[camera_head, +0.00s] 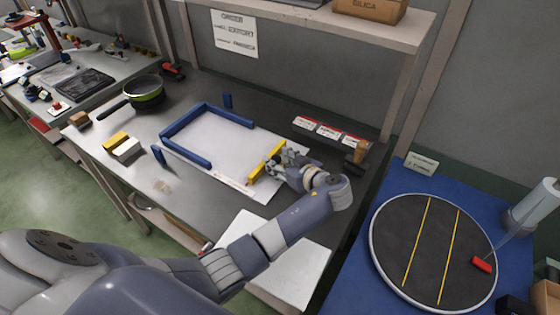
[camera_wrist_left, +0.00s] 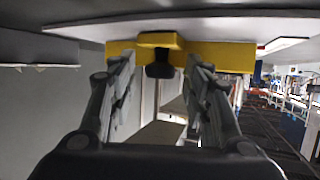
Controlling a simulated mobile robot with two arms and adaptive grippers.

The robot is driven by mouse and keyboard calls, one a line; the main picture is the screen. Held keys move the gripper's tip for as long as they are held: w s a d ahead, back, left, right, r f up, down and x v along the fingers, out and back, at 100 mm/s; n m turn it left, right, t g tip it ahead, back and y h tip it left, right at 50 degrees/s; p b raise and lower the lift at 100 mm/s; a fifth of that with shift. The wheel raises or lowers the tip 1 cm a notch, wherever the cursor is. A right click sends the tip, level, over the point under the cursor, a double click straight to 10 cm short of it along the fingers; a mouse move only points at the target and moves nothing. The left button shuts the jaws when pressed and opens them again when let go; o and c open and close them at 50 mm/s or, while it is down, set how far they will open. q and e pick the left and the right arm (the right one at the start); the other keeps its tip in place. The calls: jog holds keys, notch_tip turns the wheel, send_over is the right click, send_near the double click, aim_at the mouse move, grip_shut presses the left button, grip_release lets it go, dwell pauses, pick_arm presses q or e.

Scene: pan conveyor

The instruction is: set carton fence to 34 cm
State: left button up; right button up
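Small marks show near the board's front edge, too small to read. My left gripper (camera_head: 277,160) is at the fence's right side. In the left wrist view the yellow fence (camera_wrist_left: 210,55) spans the picture ahead of the fingers. Its dark knob (camera_wrist_left: 160,70) sits between the two fingertips of my left gripper (camera_wrist_left: 160,72), with gaps on both sides. My right gripper is not in view.
A pan (camera_head: 145,90) stands at the back left. Yellow (camera_head: 116,140) and white (camera_head: 127,150) blocks lie at the left. Three red-topped cards (camera_head: 328,131) lie at the back right. A round dark disc (camera_head: 425,250) with yellow lines lies on a blue table at the right.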

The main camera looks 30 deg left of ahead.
pick_arm(q)
jog(key=v, duration=0.7)
jog(key=shift+s+d+r, duration=0.15)
jog(key=shift+d, duration=0.05)
dwell(0.4)
